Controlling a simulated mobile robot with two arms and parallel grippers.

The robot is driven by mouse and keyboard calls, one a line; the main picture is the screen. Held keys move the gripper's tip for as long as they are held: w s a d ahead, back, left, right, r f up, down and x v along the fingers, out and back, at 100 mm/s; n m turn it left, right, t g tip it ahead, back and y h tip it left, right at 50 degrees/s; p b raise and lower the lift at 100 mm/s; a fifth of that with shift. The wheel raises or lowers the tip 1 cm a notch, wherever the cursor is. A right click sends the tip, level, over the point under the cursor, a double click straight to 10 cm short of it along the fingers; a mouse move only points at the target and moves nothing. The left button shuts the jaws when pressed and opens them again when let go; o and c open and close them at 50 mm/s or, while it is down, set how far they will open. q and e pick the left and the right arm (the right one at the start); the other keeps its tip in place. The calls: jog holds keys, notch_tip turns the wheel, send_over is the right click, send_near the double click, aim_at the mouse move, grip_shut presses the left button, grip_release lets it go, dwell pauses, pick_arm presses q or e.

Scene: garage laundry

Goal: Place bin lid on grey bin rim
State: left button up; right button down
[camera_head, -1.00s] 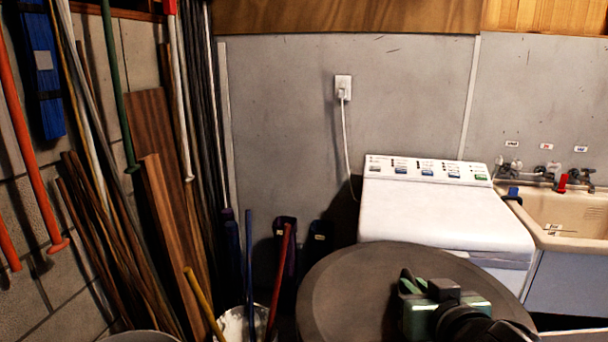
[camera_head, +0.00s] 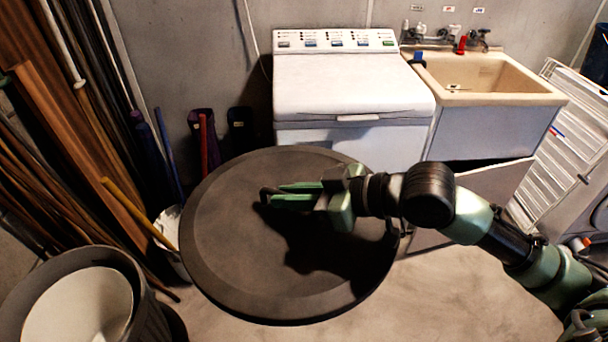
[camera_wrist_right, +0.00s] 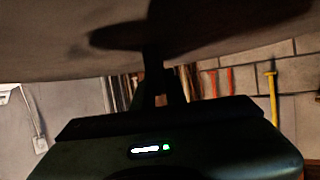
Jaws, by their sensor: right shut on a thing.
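The bin lid (camera_head: 235,255) is a large dark grey round disc in the middle of the head view, held in the air and seen from above. My right gripper (camera_head: 272,196) is shut on the lid's handle, near the lid's upper middle; its fingers mostly cover the handle. In the right wrist view the lid's surface (camera_wrist_right: 60,40) fills the top, with the gripper (camera_wrist_right: 155,70) in dark shade against it. The grey bin (camera_head: 128,262) stands at the lower left of the head view, open at the top, with a pale inside. The lid is apart from its rim. My left gripper is out of view.
A white bucket (camera_head: 170,225) with a yellow-handled tool stands between bin and lid. Wooden boards (camera_head: 75,150) and poles lean at the left. A white washing machine (camera_head: 345,90) and a sink (camera_head: 490,80) stand behind. Concrete floor (camera_head: 460,300) is clear at the lower right.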

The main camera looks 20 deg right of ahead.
aim_at(273, 231)
jog(key=a+f+n+g+y, duration=0.1)
jog(key=n+g, duration=0.1)
jog(key=s+a+f+n+g+y, duration=0.1)
jog(key=a+n+g, duration=0.1)
jog(key=s+a+f+n+g+y, duration=0.1)
jog(key=a+g, duration=0.1)
jog(key=shift+s+f+n, duration=0.1)
jog(key=shift+n, duration=0.3)
jog(key=shift+s+a+f+n+g, duration=0.35)
jog(key=shift+a+f+n+g, duration=0.15)
jog(key=shift+n+g, duration=0.3)
jog(key=shift+s+d+r+m+t, duration=0.1)
jog(key=shift+s+d+m+t, duration=0.15)
jog(key=shift+d+m+t, duration=0.25)
jog(key=s+d+m+t, duration=0.1)
jog(key=d+m+t, duration=0.1)
jog(key=d, duration=0.2)
jog(key=d+f+m+t+h, duration=0.1)
jog(key=d+t, duration=0.1)
jog(key=d, duration=0.2)
jog(key=s+d+f+m+t+h, duration=0.1)
jog(key=d+m+t, duration=0.1)
jog(key=d, duration=0.3)
jog(key=shift+s+m, duration=0.3)
